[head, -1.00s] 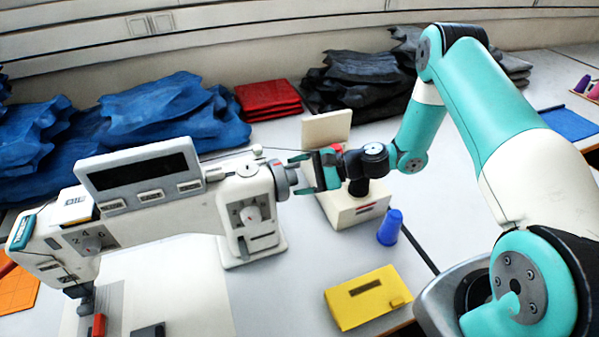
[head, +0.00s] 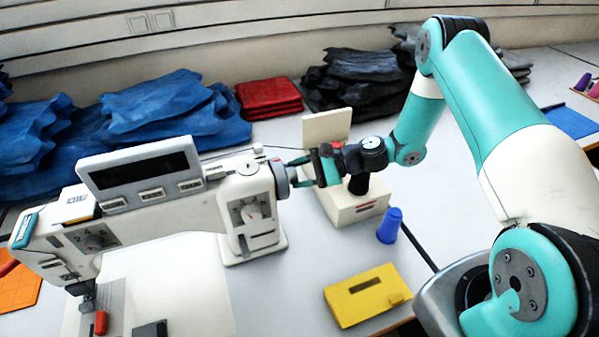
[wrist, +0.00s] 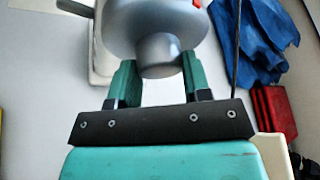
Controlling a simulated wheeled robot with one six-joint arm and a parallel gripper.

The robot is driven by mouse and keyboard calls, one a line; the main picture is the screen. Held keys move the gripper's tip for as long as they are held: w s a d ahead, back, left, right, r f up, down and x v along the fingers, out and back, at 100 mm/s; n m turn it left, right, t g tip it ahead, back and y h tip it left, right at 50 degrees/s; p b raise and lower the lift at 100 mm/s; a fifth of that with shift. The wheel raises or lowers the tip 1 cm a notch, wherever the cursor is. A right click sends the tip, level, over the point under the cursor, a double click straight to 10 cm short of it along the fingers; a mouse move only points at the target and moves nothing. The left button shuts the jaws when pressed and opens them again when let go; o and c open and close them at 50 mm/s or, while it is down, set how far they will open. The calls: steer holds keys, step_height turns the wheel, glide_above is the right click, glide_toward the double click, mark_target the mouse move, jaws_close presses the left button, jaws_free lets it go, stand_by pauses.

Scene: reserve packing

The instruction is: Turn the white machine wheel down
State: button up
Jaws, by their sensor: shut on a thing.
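The white sewing machine (head: 180,214) stands on the left of the table. Its grey hand wheel (head: 282,180) sticks out from the right end of its head. My gripper (head: 299,173) reaches in from the right, level with the wheel. In the wrist view the wheel's round grey hub (wrist: 158,55) sits between the two green fingers of my gripper (wrist: 160,80), which are shut on it. The head view does not show clearly how the fingertips touch the wheel.
A cream box with an upright panel (head: 352,208) stands behind my wrist. A blue cup (head: 390,226) and a yellow case (head: 366,297) lie nearer the front. Blue cloth (head: 170,108), red cloth (head: 268,98) and dark cloth (head: 355,80) line the back.

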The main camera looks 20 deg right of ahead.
steer(key=shift+w+r+m+g, duration=0.1)
steer(key=shift+w+m+g, duration=0.1)
steer(key=shift+m+g, duration=2)
steer(key=shift+w+m+g, duration=0.2)
steer(key=shift+m+g, duration=1.5)
steer(key=shift+m, duration=0.9)
steer(key=o, duration=0.9)
step_height(320, 180, up, 20)
steer(key=p, duration=1.1)
